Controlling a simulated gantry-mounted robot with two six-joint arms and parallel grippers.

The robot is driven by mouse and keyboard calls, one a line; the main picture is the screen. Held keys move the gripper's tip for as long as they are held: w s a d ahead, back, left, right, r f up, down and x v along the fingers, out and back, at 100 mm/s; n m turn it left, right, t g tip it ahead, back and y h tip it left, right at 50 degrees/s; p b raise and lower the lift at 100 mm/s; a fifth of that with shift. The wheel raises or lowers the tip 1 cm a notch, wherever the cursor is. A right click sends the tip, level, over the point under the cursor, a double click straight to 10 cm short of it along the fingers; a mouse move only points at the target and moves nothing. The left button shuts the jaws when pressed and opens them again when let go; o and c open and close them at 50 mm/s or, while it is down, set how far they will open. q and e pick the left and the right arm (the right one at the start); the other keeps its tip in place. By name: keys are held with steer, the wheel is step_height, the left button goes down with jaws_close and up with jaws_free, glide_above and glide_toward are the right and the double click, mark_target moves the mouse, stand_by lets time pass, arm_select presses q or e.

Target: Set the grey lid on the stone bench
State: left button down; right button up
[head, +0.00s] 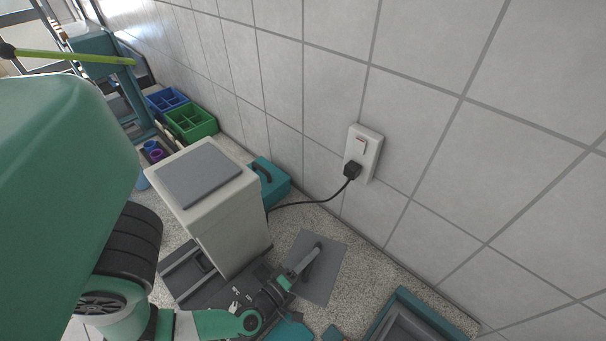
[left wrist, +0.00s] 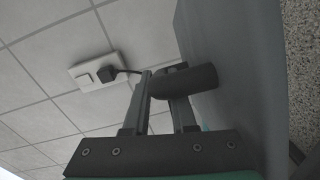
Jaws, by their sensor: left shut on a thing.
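The grey lid (head: 325,260) is a flat grey plate with a dark bar handle (head: 312,262), seen in the head view over the bench right of the white box. My left gripper (head: 290,278) is shut on the handle. In the left wrist view, the fingers (left wrist: 163,88) close on the dark round handle (left wrist: 195,82), and the lid (left wrist: 235,60) fills the right side. The speckled stone bench (head: 365,277) lies beneath and around the lid. I cannot tell whether the lid touches it. My right gripper is not in view.
A tall white box (head: 232,225) with a grey top plate (head: 198,173) stands left of the lid. A teal case (head: 271,182) sits behind it. A black cord (head: 310,204) runs to the wall outlet (head: 364,153). A teal-rimmed tray (head: 432,305) stands at the lower right.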

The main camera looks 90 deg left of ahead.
arm_select(q)
steer(key=shift+s+a+f+g+y, duration=0.35)
steer(key=shift+s+f, duration=0.15)
steer(key=shift+s, duration=0.2)
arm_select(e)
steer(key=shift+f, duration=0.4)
